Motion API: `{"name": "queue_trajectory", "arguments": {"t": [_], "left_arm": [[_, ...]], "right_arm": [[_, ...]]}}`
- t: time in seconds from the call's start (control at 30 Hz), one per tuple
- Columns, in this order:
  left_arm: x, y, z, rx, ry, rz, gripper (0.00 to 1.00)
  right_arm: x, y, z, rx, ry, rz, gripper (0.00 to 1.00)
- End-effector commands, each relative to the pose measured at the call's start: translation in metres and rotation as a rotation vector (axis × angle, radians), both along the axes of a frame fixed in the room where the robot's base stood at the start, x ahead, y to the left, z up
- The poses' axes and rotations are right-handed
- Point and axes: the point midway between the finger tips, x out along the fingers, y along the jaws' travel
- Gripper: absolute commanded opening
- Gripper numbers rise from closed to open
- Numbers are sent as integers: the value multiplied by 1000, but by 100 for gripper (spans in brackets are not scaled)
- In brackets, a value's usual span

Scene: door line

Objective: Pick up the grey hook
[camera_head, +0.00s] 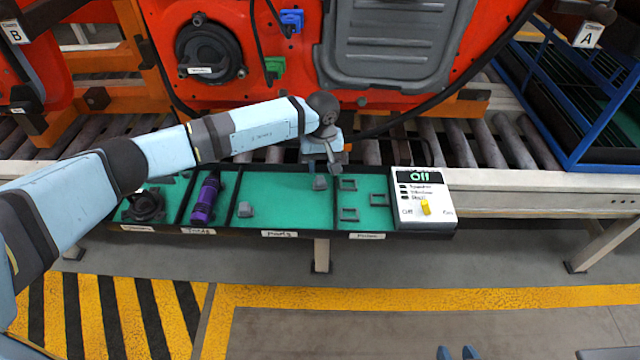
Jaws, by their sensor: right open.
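My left gripper (322,168) points down over the parts compartment of the green-lined tray (280,222). A small grey piece (320,183) is right at its fingertips; I cannot tell whether it is gripped or only below them. Another small grey piece (245,209) lies in the same compartment, to the left and nearer. Both are too small to tell which, if either, is the grey hook. My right gripper (457,353) shows only as two blue fingertips at the bottom edge, apart and empty, well away from the tray.
A purple tool (205,198) and a dark round part (147,205) lie in compartments to the left. Rollers and an orange-red door stand behind.

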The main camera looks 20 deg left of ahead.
Motion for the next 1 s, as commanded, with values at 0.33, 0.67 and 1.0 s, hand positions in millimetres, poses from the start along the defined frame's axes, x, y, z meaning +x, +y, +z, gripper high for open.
{"name": "queue_trajectory", "arguments": {"t": [0.33, 0.67, 1.0], "left_arm": [[0, 1, -26, -2, 1, 2, 38], [2, 4, -63, -3, -1, 1, 38], [2, 4, -63, -2, -1, 1, 0]], "right_arm": [[1, 1, 0, 3, -5, 0, 43], [2, 1, 3, 9, -14, 1, 43], [2, 1, 3, 9, -13, 1, 43]]}}
